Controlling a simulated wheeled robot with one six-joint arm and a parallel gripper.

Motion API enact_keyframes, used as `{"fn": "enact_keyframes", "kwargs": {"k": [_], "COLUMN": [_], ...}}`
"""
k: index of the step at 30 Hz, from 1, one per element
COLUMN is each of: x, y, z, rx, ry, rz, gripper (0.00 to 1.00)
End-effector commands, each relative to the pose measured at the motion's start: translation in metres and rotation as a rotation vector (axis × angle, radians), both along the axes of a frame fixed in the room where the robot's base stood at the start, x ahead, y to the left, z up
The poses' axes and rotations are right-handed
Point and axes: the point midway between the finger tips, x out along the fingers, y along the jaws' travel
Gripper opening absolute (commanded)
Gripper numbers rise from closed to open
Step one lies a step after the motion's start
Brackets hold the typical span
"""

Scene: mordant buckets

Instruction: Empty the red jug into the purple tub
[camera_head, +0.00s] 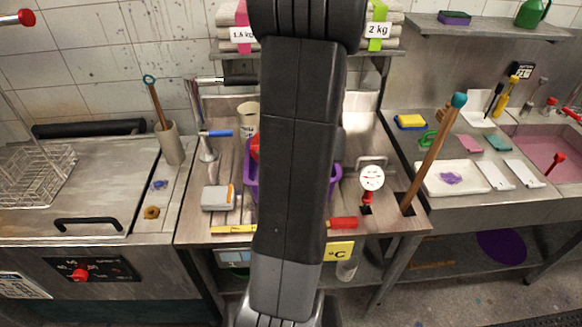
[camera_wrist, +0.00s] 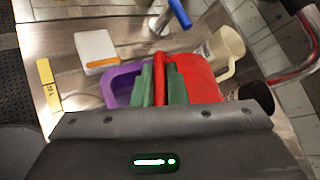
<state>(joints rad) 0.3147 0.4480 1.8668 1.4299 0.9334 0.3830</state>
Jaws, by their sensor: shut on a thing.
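The red jug (camera_wrist: 200,78) is at the middle right of the wrist view. My gripper (camera_wrist: 160,72) has its green fingers closed around the jug's red handle. The purple tub (camera_wrist: 121,84) is just left of the fingers, partly hidden by them and by the gripper body. In the head view my arm covers the middle of the tub (camera_head: 250,187), whose left and right sides show on the worktop. Only a sliver of the red jug (camera_head: 254,148) shows beside my arm. The tub's inside, the jug's contents and its exact tilt cannot be made out.
A cream jug (camera_wrist: 227,48) stands close to the red jug. A white-and-orange box (camera_head: 217,197) lies left of the tub, and a yellow strip (camera_head: 233,229) near the front edge. A round white dial (camera_head: 371,178) stands right of the tub, with a leaning wooden stick (camera_head: 433,155) beyond.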

Motion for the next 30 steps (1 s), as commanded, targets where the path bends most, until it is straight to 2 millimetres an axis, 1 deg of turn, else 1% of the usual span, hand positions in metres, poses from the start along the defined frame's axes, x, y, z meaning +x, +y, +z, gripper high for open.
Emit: {"fn": "enact_keyframes", "kwargs": {"k": [1,14,30], "x": [0.0006,0.0032,0.0057], "y": [-0.0003,-0.001,-0.0045], "z": [0.0449,0.0457,0.0384], "rx": [-0.002,-0.021,-0.049], "ry": [-0.004,-0.038,-0.093], "rz": [0.006,0.071,0.157], "gripper": [0.0,0.0,0.0]}}
